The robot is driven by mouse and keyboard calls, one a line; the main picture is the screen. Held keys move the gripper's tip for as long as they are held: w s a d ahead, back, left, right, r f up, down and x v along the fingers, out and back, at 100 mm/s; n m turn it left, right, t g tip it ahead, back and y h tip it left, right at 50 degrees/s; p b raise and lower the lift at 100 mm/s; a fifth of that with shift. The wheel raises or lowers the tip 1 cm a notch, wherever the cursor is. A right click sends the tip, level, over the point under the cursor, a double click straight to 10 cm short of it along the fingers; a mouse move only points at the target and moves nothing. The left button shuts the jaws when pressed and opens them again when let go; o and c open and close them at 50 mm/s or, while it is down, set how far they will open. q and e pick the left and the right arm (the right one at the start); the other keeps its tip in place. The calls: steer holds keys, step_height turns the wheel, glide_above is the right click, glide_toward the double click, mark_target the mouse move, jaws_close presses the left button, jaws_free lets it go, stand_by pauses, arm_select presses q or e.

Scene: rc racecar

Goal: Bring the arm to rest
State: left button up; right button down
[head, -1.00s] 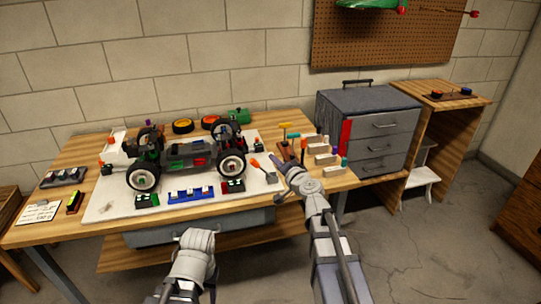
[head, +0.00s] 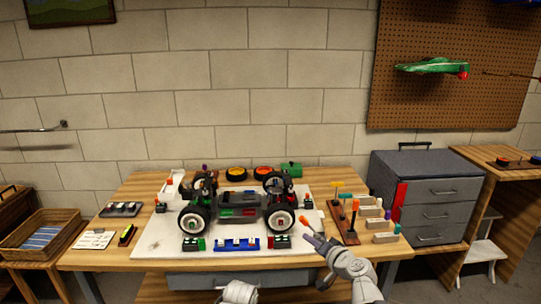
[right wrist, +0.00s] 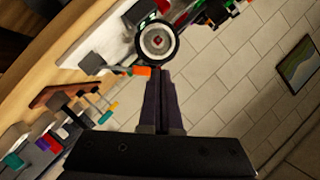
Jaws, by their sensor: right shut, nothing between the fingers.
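The RC car (head: 238,207), with black tyres and white hubs, stands on a white mat (head: 160,237) on the workbench. My right gripper (head: 309,234) is shut and empty near the bench's front right, by the mat's right edge and an orange-handled tool (head: 304,220). In the right wrist view its dark fingers (right wrist: 160,78) are together, pointing towards a wheel (right wrist: 157,41), with the orange handle (right wrist: 141,71) beside the tips. I cannot tell whether they touch it. Part of my left arm shows at the bottom edge of the head view; its gripper is out of sight.
A wooden tool rack (head: 349,238) with upright handles stands right of the gripper. A grey drawer cabinet (head: 437,186) is behind it. Small trays (head: 236,245) with parts line the mat's front. A wicker basket (head: 42,236) stands at the far left.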

steer(key=s+a+f+n+g+y, duration=0.1)
steer(key=s+a+f+n+g, duration=0.5)
steer(key=a, duration=0.4)
steer(key=s+a+f+n+g+h, duration=0.15)
steer(key=s+f+g+h, duration=0.3)
steer(key=s, duration=0.45)
steer(key=s+d+f+n+g+h, duration=0.1)
steer(key=s+f+n+g+h, duration=0.15)
steer(key=s+f, duration=0.5)
step_height(320, 180, up, 18)
steer(key=s+g+p, duration=0.1)
steer(key=p, duration=1.4)
steer(key=shift+s+d+f+m+h, duration=0.15)
steer(key=shift+s+m+h, duration=0.15)
steer(key=shift+s+h, duration=0.1)
